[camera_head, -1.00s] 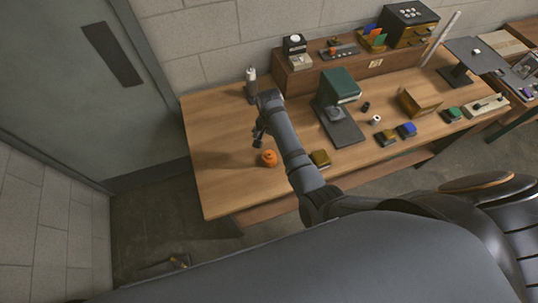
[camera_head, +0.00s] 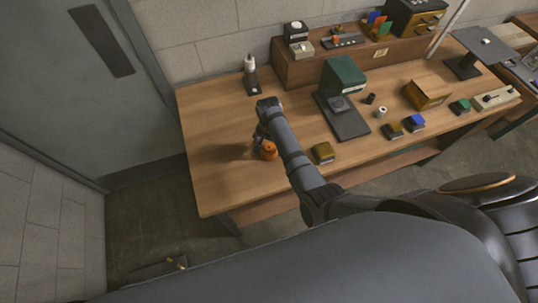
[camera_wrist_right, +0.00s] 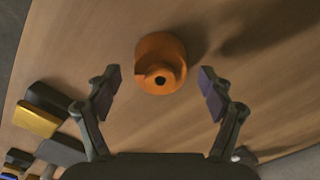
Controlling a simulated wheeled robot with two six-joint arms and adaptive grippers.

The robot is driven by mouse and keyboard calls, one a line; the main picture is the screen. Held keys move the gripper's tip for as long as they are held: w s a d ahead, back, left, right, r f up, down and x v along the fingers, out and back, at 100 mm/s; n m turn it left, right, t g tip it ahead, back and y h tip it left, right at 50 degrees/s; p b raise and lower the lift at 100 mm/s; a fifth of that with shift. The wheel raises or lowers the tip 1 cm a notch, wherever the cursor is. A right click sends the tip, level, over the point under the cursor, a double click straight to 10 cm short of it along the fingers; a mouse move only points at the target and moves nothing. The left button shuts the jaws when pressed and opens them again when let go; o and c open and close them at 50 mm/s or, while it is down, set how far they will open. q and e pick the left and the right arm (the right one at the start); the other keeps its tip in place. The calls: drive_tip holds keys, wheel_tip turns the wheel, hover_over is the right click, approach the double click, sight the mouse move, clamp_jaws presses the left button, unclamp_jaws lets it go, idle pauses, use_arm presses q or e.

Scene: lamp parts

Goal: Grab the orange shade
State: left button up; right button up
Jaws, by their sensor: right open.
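The orange shade (camera_head: 268,151) stands on the wooden table near its front left part in the head view. In the right wrist view the orange shade (camera_wrist_right: 161,64) is round with a dark hole in its middle, and lies ahead of and between the two fingers. My right gripper (camera_wrist_right: 160,92) is open and empty, with purple pads on either side; a gap shows between each pad and the shade. In the head view my right gripper (camera_head: 263,140) is close by the shade and partly covers it. My left gripper is not in view.
A yellow-topped block (camera_head: 323,153) sits right of the shade. A green-topped machine (camera_head: 343,77) stands behind it. A white bottle on a dark base (camera_head: 251,75) stands at the back left. The table's left part (camera_head: 215,130) is clear.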

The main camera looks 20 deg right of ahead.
drive_tip(key=shift+f, duration=0.6)
drive_tip(key=shift+r, duration=0.15)
drive_tip(key=shift+c, duration=0.8)
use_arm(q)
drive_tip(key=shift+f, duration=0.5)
use_arm(e)
drive_tip(key=c, duration=1)
drive_tip(key=shift+r, duration=0.6)
use_arm(q)
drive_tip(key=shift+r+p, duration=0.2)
drive_tip(key=shift+p, duration=0.1)
use_arm(e)
drive_tip(key=s+d+r, duration=0.9)
drive_tip(key=d+r, duration=0.1)
drive_tip(key=r, duration=0.2)
drive_tip(key=shift+s+d, duration=0.15)
drive_tip(key=shift+s, duration=0.15)
